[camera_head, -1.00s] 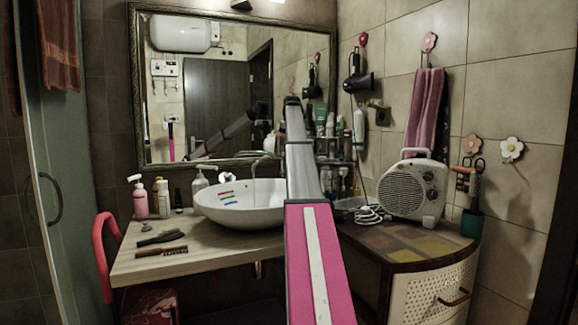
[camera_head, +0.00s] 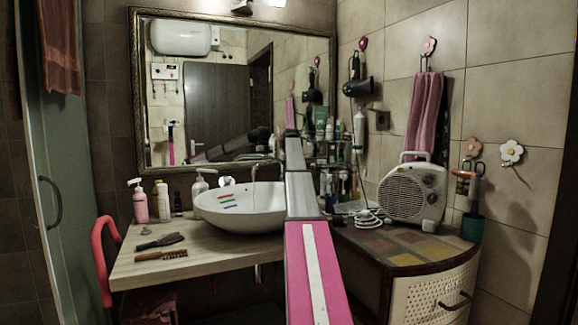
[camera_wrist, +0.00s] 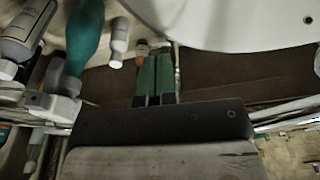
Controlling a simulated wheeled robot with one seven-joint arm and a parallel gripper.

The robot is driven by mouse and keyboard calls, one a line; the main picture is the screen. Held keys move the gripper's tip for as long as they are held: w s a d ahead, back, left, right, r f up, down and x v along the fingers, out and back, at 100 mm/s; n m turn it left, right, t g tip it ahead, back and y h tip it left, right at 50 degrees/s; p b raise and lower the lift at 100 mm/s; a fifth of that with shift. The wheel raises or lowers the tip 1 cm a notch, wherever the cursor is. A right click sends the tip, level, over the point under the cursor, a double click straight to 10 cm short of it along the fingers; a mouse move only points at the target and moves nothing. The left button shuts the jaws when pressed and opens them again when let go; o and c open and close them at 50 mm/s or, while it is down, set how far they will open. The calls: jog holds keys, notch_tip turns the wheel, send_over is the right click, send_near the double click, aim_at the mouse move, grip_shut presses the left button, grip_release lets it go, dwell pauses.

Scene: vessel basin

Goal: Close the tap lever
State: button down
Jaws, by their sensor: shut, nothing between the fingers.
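The tap (camera_head: 254,172) stands at the back of the white basin, and a thin vertical line runs from its spout into the bowl. The tap's lever is too small to make out, and the tap does not clearly show in the wrist view. My gripper (camera_wrist: 156,70) is shut and empty in the wrist view, with its two greenish fingers side by side. A white curved surface, which looks like the basin (camera_wrist: 225,22), lies beyond and right of the fingertips. In the head view my arm hides the gripper and the basin's right edge.
A teal bottle (camera_wrist: 85,38) and a small white bottle (camera_wrist: 119,42) are left of my fingers. Bottles crowd the corner shelf. A fan heater (camera_head: 412,193) stands on the right cabinet. Brushes (camera_head: 160,241) and a pink soap bottle (camera_head: 140,203) are on the wooden counter (camera_head: 215,252).

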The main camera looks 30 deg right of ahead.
jog(key=shift+s+f, duration=0.1)
jog(key=shift+f, duration=0.1)
jog(key=shift+s+a+f+t, duration=0.1)
jog(key=shift+s+f+t, duration=0.15)
jog(key=shift+f, duration=0.2)
jog(key=shift+s+f+t, duration=0.15)
jog(key=shift+f+t, duration=0.2)
jog(key=shift+f, duration=0.2)
jog(key=r, duration=0.2)
jog(key=w+r, duration=0.1)
jog(key=r, duration=0.1)
jog(key=shift+r, duration=0.35)
jog(key=v, duration=1)
